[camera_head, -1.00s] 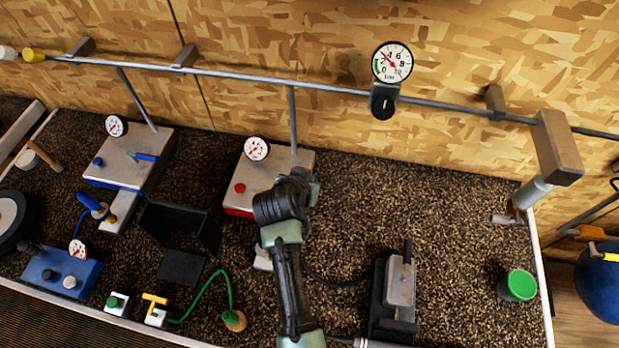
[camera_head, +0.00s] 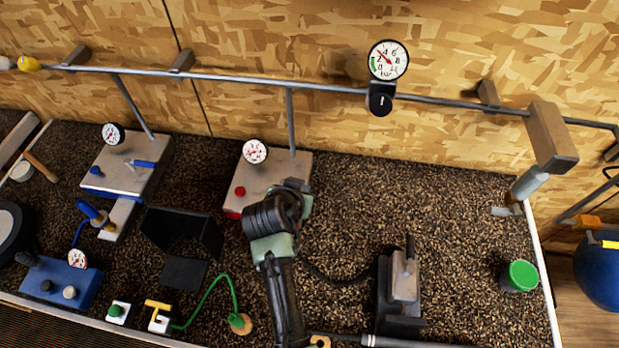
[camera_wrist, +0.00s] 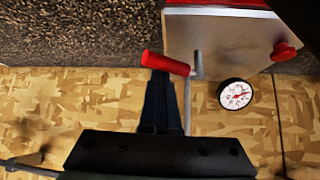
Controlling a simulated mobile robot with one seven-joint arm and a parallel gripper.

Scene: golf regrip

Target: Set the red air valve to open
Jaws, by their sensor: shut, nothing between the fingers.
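The red air valve handle (camera_wrist: 165,63) shows in the wrist view as a red bar on a grey stem, lying roughly crosswise in the picture. It sits on the pale top of the red-edged box (camera_wrist: 225,38). My gripper (camera_wrist: 160,84) is shut and empty, its dark fingertips right at the handle's left part. Whether they touch it I cannot tell. In the head view my wrist hides the handle; the box (camera_head: 270,178) shows behind it with a red knob (camera_head: 240,191) and a white gauge (camera_head: 254,151).
A blue-edged box (camera_head: 120,170) with a blue lever stands to the left. A rail (camera_head: 330,87) with a larger gauge (camera_head: 388,60) runs above the bench. A metal clamp block (camera_head: 404,285) and a green-topped can (camera_head: 519,276) stand to the right, with bare bench between.

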